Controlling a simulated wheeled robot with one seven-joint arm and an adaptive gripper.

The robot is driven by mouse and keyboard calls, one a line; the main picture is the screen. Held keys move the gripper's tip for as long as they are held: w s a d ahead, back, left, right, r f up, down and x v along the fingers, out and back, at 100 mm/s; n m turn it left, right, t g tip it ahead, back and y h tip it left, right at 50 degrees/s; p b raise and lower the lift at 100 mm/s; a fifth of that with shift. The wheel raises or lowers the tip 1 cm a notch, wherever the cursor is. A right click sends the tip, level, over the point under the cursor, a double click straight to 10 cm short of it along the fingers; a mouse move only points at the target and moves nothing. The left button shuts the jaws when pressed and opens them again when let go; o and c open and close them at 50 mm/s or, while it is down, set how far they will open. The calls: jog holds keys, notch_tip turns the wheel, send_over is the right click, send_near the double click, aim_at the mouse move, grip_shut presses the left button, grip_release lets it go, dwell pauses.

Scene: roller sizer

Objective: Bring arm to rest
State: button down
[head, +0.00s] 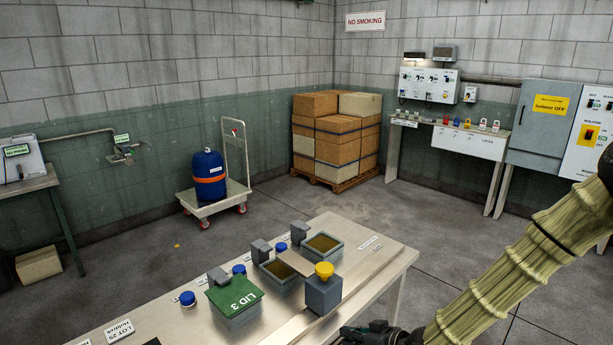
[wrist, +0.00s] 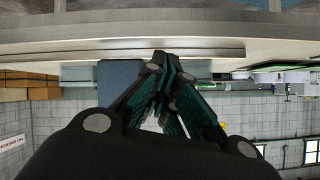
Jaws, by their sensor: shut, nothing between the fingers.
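My arm (head: 520,275), in a ribbed pale yellow sleeve, reaches in from the right edge of the head view down to the bottom. My gripper (head: 378,330) shows in part at the bottom edge of the head view, by the near right side of the table. In the wrist view my gripper (wrist: 160,62) has its dark green-padded fingers meeting at the tips, with nothing between them. The wrist view is upside down, with the table edge (wrist: 200,30) running across its top.
The table (head: 385,262) carries a grey block with a yellow knob (head: 323,290), a tray with a green lid (head: 235,296), two open trays and several blue caps. A trolley with a blue drum (head: 209,178) and stacked boxes (head: 335,135) stand behind. Floor right of the table is clear.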

jog(key=s+f+m+g+h, duration=0.2)
jog(key=s+f+g, duration=0.1)
jog(key=s+f, duration=0.8)
jog(key=s+d+f+m+g+h, duration=0.1)
jog(key=s+d+f+h, duration=0.1)
jog(key=s, duration=0.6)
jog(key=s+d+f+m+g+h, duration=0.1)
jog(key=s+d+f+g+h, duration=0.1)
jog(key=s+d+f, duration=0.3)
jog(key=s+d+f+m+g+h, duration=0.2)
jog(key=s+d+f, duration=0.1)
jog(key=s, duration=1)
jog(key=shift+d+f, duration=0.2)
jog(key=shift+f, duration=0.55)
